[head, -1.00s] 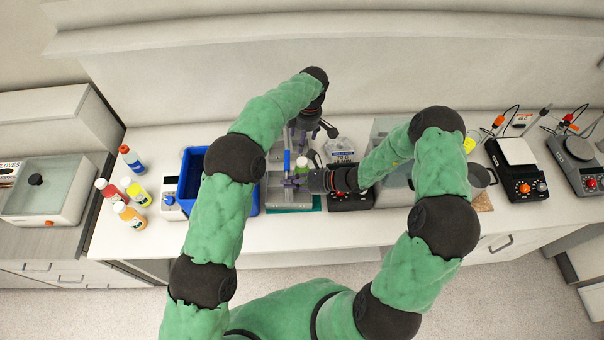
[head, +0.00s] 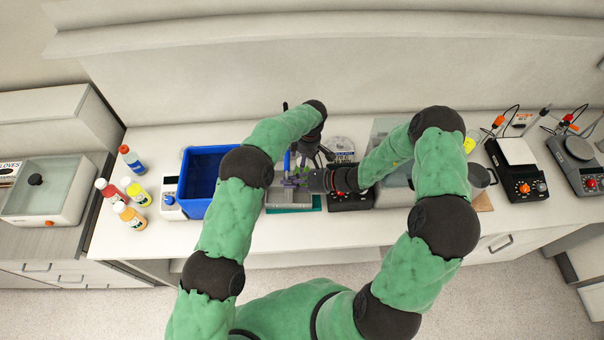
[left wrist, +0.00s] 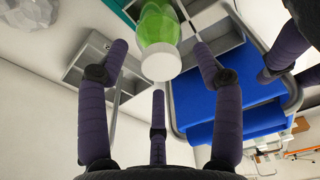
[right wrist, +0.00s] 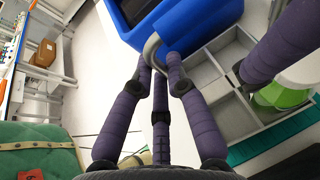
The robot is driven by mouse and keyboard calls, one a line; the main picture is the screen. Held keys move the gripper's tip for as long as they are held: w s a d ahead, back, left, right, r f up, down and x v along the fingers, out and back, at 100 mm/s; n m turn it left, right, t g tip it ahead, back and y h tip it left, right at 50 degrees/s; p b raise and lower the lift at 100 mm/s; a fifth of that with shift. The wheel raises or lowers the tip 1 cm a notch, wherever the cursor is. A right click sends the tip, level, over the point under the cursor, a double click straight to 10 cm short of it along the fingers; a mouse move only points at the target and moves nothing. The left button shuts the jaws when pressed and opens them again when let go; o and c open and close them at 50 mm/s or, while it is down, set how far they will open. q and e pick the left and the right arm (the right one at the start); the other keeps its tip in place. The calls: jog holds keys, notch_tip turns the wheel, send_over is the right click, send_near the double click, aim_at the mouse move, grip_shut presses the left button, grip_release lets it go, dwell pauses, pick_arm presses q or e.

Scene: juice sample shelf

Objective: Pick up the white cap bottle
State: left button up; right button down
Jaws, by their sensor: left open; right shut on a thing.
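A green bottle with a white cap shows in the left wrist view (left wrist: 159,62) and, partly covered, at the right of the right wrist view (right wrist: 283,95). My left gripper (left wrist: 158,75) is open, its fingers spread around the cap end; I cannot tell whether they touch it. My right gripper (head: 300,180) is shut on the grey tube handle (right wrist: 150,47) of a grey compartment tray (head: 288,197). The bottle is by the tray's compartments; I cannot tell if it stands inside one.
A blue bin (head: 205,165) stands left of the tray. Several bottles, including a red one (head: 110,189) and an orange one (head: 130,216), stand further left. A black instrument (head: 350,199) stands close on the right. Both grippers are close together over the tray.

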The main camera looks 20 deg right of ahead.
pick_arm(q)
jog(key=f, duration=0.4)
jog(key=shift+w+a, duration=0.1)
jog(key=shift+a, duration=0.1)
grip_shut()
pick_arm(e)
jog(key=shift+w, duration=0.1)
pick_arm(q)
notch_tip(320, 180, up, 28)
dwell(0.4)
pick_arm(e)
jog(key=c, duration=1.2)
grip_release()
jog(key=shift+o, duration=0.2)
jog(key=shift+d, duration=0.1)
